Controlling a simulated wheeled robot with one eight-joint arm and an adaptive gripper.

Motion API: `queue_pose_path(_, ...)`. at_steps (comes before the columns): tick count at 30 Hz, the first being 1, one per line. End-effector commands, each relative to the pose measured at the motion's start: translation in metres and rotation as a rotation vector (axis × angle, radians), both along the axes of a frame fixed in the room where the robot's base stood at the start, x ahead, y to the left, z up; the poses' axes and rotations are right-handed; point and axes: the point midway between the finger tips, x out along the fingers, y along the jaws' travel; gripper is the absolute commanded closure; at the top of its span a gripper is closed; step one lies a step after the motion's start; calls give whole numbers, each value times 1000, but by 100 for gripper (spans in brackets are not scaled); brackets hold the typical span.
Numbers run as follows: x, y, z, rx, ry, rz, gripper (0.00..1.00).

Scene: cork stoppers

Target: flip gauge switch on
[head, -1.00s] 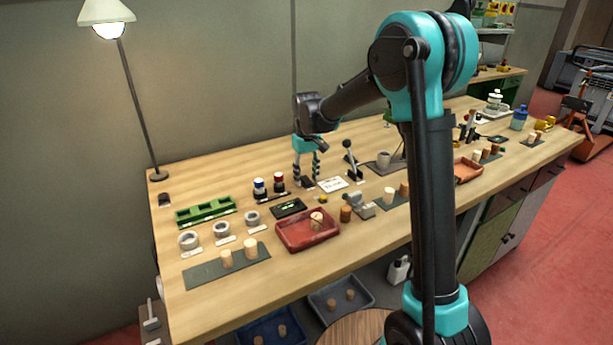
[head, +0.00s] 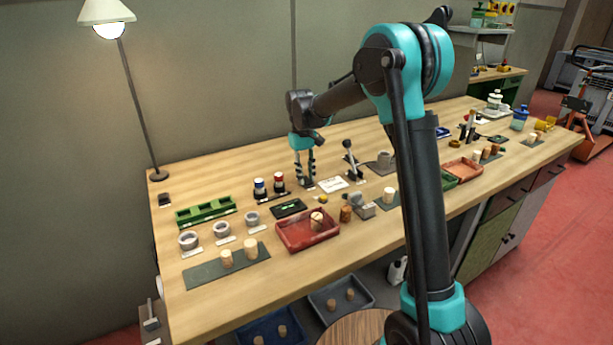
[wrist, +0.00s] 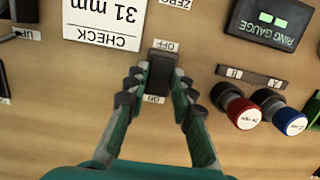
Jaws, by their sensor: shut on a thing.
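The gauge switch (wrist: 159,76) is a small dark rocker block on the bench, between an OFF label (wrist: 165,45) and an ON label (wrist: 153,99) in the wrist view. My gripper (wrist: 160,80) points down at it, with one fingertip against each side, and is shut on it. In the head view my gripper (head: 305,180) stands on the bench top and mostly hides the switch. The ring gauge display (wrist: 268,20) is a dark box with two green patches. Which way the rocker is tilted I cannot tell.
A white card marked 31 mm (wrist: 105,20) lies on the other side. A black lever (head: 350,160) rises right of my gripper. A red tray (head: 290,246) is in front.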

Motion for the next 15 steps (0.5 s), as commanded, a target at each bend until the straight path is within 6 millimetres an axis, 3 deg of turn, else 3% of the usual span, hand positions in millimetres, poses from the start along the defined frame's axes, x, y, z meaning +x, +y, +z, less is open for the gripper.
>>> queue_pose_path(15,6,4,-1,-137,203,0,100)
